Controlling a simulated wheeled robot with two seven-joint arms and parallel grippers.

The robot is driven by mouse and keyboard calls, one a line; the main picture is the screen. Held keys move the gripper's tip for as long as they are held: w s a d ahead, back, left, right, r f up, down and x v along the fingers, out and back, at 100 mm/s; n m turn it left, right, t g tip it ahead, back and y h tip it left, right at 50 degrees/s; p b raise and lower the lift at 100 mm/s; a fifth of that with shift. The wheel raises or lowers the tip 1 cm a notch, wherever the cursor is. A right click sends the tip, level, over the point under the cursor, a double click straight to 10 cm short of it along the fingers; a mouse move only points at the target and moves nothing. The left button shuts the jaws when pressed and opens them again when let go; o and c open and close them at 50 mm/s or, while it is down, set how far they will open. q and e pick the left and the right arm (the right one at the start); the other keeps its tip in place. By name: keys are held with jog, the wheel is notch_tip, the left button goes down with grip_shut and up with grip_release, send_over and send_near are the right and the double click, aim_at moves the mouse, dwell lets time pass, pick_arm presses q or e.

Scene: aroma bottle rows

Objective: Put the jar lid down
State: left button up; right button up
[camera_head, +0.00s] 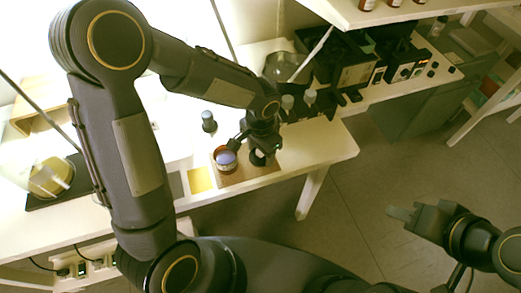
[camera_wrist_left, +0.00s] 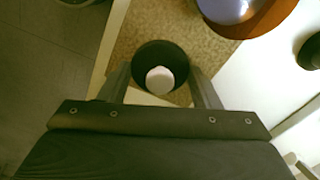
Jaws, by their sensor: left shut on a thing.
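The jar lid (camera_wrist_left: 178,51) is a dark round piece with a white middle, between the two fingers of my left gripper (camera_wrist_left: 162,88) in the left wrist view. In the head view my left gripper (camera_head: 259,142) holds the lid (camera_head: 257,159) over the brown mat (camera_head: 231,181), near the table's front edge. I cannot tell whether the lid touches the mat. An open amber jar (camera_head: 225,167) with bluish-purple contents stands just left of the lid; it also shows at the upper right of the left wrist view (camera_wrist_left: 262,24). My right gripper (camera_head: 400,213) is away from the table, over the floor.
A dark-capped bottle (camera_head: 209,122) stands behind the jar. Several capped bottles (camera_head: 287,104) stand behind my left gripper. A yellow square (camera_head: 200,180) lies left of the mat. Dark devices (camera_head: 355,73) fill the back right. The white table (camera_head: 325,148) is clear right of the mat.

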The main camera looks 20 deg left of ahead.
pick_arm(q)
jog(key=shift+f, duration=0.15)
jog(key=o, duration=0.9)
jog(key=shift+o, duration=0.2)
